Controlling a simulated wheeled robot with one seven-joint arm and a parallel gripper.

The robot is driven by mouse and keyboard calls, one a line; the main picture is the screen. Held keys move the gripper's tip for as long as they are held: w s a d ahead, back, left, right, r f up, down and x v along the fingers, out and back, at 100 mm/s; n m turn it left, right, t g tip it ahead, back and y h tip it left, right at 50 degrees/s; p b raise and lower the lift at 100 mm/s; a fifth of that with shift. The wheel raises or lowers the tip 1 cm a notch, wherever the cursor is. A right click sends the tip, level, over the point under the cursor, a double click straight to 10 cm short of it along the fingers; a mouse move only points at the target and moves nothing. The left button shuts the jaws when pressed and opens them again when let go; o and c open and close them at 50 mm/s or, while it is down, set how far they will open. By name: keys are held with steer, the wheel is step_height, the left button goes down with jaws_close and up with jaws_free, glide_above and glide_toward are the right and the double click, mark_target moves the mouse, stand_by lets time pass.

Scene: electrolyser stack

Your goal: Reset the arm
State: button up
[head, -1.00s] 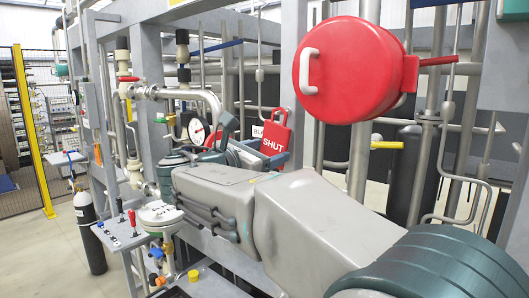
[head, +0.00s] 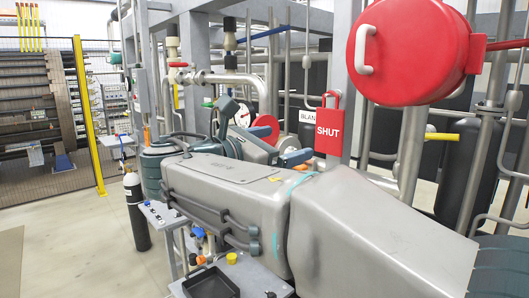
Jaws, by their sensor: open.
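My forearm crosses the lower middle of the view and hides part of the rack and bench.
A red tag reading SHUT (head: 328,130) hangs near the gripper's right. A large red drum-shaped cover (head: 410,50) is at upper right. Steel pipes (head: 235,79) run behind. A black tray (head: 210,284) lies below. A gas cylinder (head: 136,210) stands left, with open floor around it.

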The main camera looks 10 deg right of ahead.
steer(key=s+d+f+m+g+y, duration=0.2)
steer(key=s+d+f+m, duration=0.1)
steer(key=f, duration=0.4)
steer(key=s+d+f+m+g+y, duration=0.2)
steer(key=s+d+f+m, duration=0.1)
steer(key=f, duration=0.4)
steer(key=s+d+f+m+g+y, duration=0.2)
steer(key=s+d+f+m+y, duration=0.1)
steer(key=f, duration=0.4)
steer(key=s+a+f+m+g+y, duration=0.1)
steer(key=s+a+f+m+y, duration=0.1)
steer(key=s+f+m+y, duration=0.5)
steer(key=shift+s+f+m+g+y, duration=0.3)
steer(key=shift+s+f+m, duration=0.85)
steer(key=shift+f+m, duration=2.1)
steer(key=shift+r, duration=0.2)
